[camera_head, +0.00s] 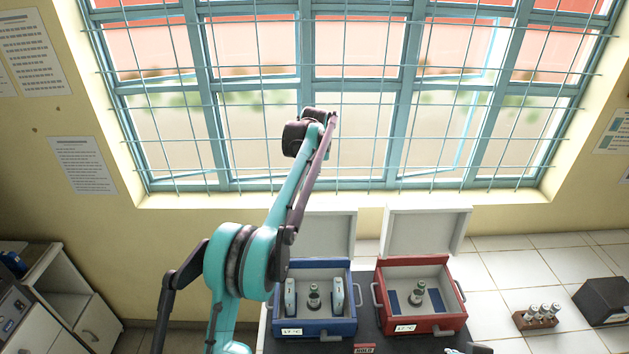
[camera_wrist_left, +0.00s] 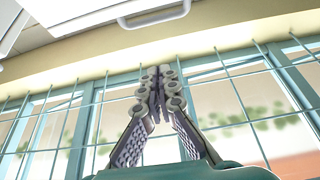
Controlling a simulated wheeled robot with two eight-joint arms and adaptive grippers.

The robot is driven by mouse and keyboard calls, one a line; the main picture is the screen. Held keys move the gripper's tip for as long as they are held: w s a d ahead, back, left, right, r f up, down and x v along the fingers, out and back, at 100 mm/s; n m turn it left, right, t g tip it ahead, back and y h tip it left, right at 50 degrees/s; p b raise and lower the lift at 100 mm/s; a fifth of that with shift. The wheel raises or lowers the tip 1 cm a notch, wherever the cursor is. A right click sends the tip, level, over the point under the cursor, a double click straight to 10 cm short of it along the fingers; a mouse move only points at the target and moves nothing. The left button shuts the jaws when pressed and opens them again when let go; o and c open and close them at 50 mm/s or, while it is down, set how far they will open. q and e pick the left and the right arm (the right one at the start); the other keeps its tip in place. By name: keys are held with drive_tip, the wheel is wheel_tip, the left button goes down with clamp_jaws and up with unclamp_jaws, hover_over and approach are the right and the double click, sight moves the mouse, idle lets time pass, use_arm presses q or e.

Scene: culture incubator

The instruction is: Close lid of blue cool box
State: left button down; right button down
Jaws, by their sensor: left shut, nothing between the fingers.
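The blue cool box (camera_head: 313,327) stands on a dark surface at the lower middle of the head view. Its lid (camera_head: 335,232) is raised at the back, with its pale inner side showing, partly behind my left arm. White packs (camera_head: 338,296) and a small vial (camera_head: 314,297) are inside the box. My left arm reaches up in front of the window. My left gripper is at the arm's upper end, well above the box, and its fingers are not clear there. In the left wrist view my left gripper (camera_wrist_left: 159,72) is shut and empty.
A red cool box (camera_head: 436,323) with its lid (camera_head: 427,230) raised stands close on the right. A vial rack (camera_head: 536,317) and a dark box (camera_head: 604,300) are farther right. The barred window (camera_head: 355,100) is behind. A white panel (camera_wrist_left: 95,15) tops the wrist view.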

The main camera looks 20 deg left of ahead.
use_arm(q)
drive_tip(key=x, duration=1.1)
drive_tip(key=s, duration=0.2)
drive_tip(key=s+d+p, duration=0.1)
drive_tip(key=s, duration=0.1)
drive_tip(key=shift+r, duration=0.2)
drive_tip(key=shift+s+d, duration=0.1)
